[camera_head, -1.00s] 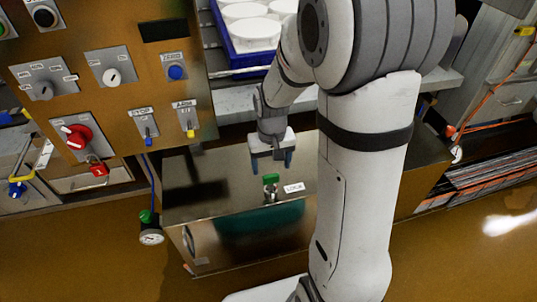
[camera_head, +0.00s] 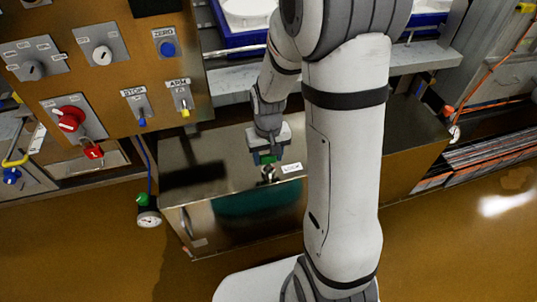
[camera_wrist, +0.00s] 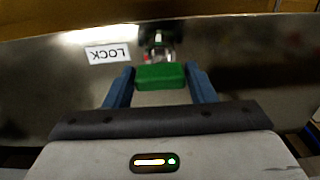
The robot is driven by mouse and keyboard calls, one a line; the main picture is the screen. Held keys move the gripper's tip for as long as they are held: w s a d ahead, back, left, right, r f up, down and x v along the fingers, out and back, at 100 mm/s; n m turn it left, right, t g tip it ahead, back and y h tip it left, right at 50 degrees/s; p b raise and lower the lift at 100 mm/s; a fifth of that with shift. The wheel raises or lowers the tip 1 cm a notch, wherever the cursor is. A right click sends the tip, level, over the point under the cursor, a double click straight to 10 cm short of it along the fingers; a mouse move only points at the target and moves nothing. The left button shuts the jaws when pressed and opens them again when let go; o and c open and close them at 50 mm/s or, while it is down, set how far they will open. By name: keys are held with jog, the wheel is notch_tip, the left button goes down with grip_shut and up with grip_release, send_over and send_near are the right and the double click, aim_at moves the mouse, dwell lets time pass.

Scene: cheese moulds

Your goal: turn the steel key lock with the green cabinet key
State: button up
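The green key (camera_head: 267,159) stands upright in the steel key lock (camera_head: 268,173) on top of a metal cabinet, beside a white LOCK label (camera_head: 291,168). My gripper (camera_head: 267,158) is down at the lock from above, with its fingers on either side of the green key head. In the wrist view the green key head (camera_wrist: 160,76) fills the gap between the blue fingertips, which look shut on its two sides. The lock (camera_wrist: 158,48) shows just beyond it, partly hidden by the key head.
A control panel with a red knob (camera_head: 70,118), a red padlock (camera_head: 93,151) and several switches stands at the left. A blue crate (camera_head: 238,38) with white moulds is behind. The metal cabinet top (camera_head: 350,150) is otherwise bare.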

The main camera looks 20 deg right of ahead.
jog(key=c, duration=0.6)
jog(key=shift+o, duration=0.2)
jog(key=n, duration=0.6)
jog(key=shift+n, duration=1.5)
jog(key=n, duration=0.8)
jog(key=shift+n, duration=0.5)
